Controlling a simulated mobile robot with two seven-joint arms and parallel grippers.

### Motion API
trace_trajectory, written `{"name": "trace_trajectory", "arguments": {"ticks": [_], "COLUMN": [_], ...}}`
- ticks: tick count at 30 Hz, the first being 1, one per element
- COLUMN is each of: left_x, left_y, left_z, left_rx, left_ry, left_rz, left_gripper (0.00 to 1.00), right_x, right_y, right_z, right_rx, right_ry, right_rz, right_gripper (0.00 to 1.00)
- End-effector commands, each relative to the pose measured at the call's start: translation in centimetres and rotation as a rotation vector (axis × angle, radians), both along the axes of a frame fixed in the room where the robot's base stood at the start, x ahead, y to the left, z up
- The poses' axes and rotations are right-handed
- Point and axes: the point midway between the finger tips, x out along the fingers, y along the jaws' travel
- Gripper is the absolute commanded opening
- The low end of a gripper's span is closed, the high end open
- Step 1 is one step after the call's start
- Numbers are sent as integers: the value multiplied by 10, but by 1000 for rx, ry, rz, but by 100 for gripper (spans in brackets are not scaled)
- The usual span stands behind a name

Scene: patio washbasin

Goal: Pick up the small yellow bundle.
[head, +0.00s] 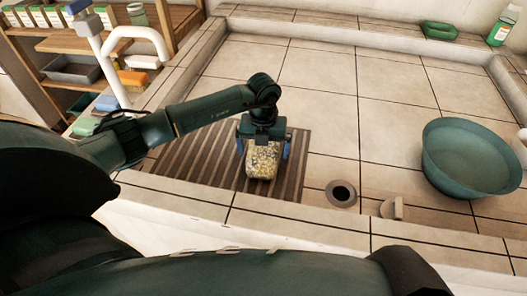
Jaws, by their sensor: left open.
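A small, speckled yellow-and-white bundle (262,164) lies on a brown slatted mat (205,160) in the basin. My left gripper (264,150) is directly above it, pointing down. Its two blue-tipped fingers are apart, one at each side of the bundle. The gripper's body hides the bundle's far end. I cannot tell whether the fingers touch it. My right gripper is not in view.
A drain hole (341,193) and a small beige block (393,208) are right of the mat. A teal bowl (470,157) stands at the right. A green dish (439,30) and a green bottle (500,30) are at the back right. A wooden shelf (95,40) holds items at the left.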

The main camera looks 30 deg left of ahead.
Motion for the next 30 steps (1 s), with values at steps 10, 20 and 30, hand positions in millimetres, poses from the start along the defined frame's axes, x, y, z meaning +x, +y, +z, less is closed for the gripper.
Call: {"name": "trace_trajectory", "arguments": {"ticks": [10, 20, 30], "left_x": [0, 0, 1], "left_y": [0, 0, 0], "left_z": [-4, -4, -3], "left_rx": [0, 0, -1], "left_ry": [-2, -2, -4], "left_rz": [-1, -1, 0], "left_gripper": [95, 68, 47], "right_x": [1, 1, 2], "right_y": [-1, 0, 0], "right_z": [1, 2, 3], "right_rx": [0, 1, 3], "right_ry": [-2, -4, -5], "right_rz": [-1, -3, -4], "right_gripper": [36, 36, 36]}}
